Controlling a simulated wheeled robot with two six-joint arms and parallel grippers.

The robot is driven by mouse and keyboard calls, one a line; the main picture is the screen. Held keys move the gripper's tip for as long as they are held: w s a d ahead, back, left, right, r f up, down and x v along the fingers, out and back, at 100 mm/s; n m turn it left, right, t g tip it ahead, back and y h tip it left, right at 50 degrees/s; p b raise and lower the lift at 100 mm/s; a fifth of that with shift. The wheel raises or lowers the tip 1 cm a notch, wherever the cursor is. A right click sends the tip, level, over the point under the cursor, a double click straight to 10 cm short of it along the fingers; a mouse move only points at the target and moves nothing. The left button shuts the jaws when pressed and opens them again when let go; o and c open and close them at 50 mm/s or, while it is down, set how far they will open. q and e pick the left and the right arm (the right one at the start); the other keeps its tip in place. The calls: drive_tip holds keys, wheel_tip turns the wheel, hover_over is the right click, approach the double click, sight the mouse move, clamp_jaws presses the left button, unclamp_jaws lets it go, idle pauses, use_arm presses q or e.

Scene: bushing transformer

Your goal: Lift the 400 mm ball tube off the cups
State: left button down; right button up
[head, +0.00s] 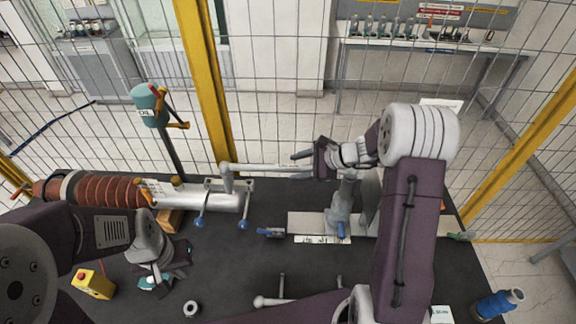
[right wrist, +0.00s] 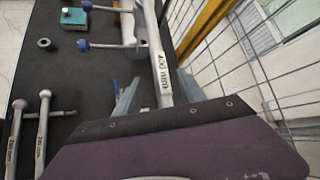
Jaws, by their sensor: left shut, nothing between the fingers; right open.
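The 400 mm ball tube (head: 272,168) is a thin grey bar lying level along the back of the table. Its left end is at a bracket (head: 243,185) with blue-tipped handles; the cup contact is too small to make out. In the right wrist view the labelled tube (right wrist: 160,65) runs down between the fingers. My right gripper (head: 302,158) is open at the tube's right end, its fingers apart on either side (right wrist: 155,95). The tube's far end is hidden behind the gripper. My left gripper (head: 160,280) is shut and empty, low over the front left, near a teal block (right wrist: 73,17).
A brown ribbed bushing (head: 105,191) with a grey cylinder lies at the left. A yellow button box (head: 92,284), a ring (head: 190,309) and two other tubes (right wrist: 41,130) lie towards the front. Wire fencing closes the back.

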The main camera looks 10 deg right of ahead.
sight(291, 167)
drive_tip(key=shift+w+a+f, duration=0.2)
drive_tip(key=shift+a+f, duration=0.1)
drive_tip(key=shift+a, duration=0.1)
drive_tip(key=shift+w+a+f, duration=0.15)
drive_tip(key=shift+w+f, duration=0.05)
drive_tip(key=shift+f, duration=0.1)
drive_tip(key=shift+w+a+f, duration=0.25)
drive_tip(key=shift+w+a, duration=0.05)
drive_tip(key=shift+w, duration=0.1)
drive_tip(key=shift+w+a, duration=0.1)
drive_tip(key=shift+c, duration=0.6)
clamp_jaws()
use_arm(q)
drive_tip(key=shift+r, duration=0.55)
use_arm(e)
drive_tip(key=shift+s+r, duration=0.1)
drive_tip(key=shift+s, duration=0.15)
drive_tip(key=shift+w, duration=0.1)
